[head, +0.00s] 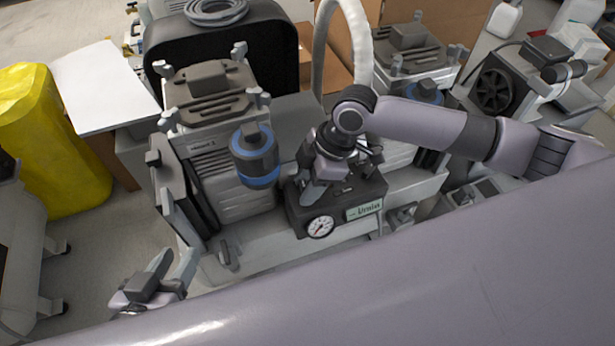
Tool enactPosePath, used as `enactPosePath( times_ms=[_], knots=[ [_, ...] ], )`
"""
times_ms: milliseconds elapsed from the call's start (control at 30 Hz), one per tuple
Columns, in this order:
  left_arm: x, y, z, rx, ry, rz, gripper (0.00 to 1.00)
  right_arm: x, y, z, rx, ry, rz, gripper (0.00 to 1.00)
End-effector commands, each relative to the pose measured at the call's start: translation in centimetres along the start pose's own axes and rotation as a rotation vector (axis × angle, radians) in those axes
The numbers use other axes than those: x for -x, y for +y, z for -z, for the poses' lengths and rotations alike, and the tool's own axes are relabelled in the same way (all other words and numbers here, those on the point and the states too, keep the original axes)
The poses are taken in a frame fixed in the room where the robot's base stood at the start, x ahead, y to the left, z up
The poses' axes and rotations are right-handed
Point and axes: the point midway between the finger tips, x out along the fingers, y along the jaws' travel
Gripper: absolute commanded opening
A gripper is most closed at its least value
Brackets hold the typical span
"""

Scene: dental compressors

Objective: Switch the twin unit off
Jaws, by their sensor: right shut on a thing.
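The twin unit has a left compressor head (210,90) and a right compressor head (408,50), each with a blue-banded dark cylinder beside it. Between them sits a dark control box (368,190) with a round pressure gauge (320,227) and a green label (364,210). My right gripper (316,192) points down at the top of this box and is shut on a part there. The gripper hides that part, so its shape and setting cannot be told. My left gripper (174,264) is at the lower left, fingers apart and empty, away from the box.
A thick pale hose (362,45) arches up behind my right arm. Another machine with a black fan wheel (492,92) is at the right.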

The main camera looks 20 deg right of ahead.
Motion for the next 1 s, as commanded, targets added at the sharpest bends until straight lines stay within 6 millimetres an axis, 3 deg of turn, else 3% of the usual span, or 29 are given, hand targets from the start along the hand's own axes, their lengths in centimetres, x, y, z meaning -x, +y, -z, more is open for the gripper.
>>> enactPosePath(
  times_ms=[300, 667, 700, 733, 1000],
  knots=[
    [1.20, -0.98, 0.31, -0.064, -0.025, 0.053, 0.39, 0.11, 0.03, 0.00, 0.141, -0.002, 0.063, 0.14],
    [1.19, -1.08, 0.23, -0.069, -0.025, 0.057, 0.39, 0.01, 0.03, -0.04, 0.154, 0.000, 0.067, 0.14],
    [1.19, -1.08, 0.23, -0.069, -0.025, 0.057, 0.39, 0.01, 0.03, -0.04, 0.154, 0.000, 0.067, 0.58],
    [1.19, -1.08, 0.23, -0.069, -0.026, 0.057, 0.39, 0.01, 0.03, -0.04, 0.154, 0.000, 0.067, 0.67],
    [1.19, -1.08, 0.23, -0.068, -0.026, 0.057, 0.39, 0.02, 0.06, -0.03, 0.154, 0.000, 0.065, 0.70]
  ],
)
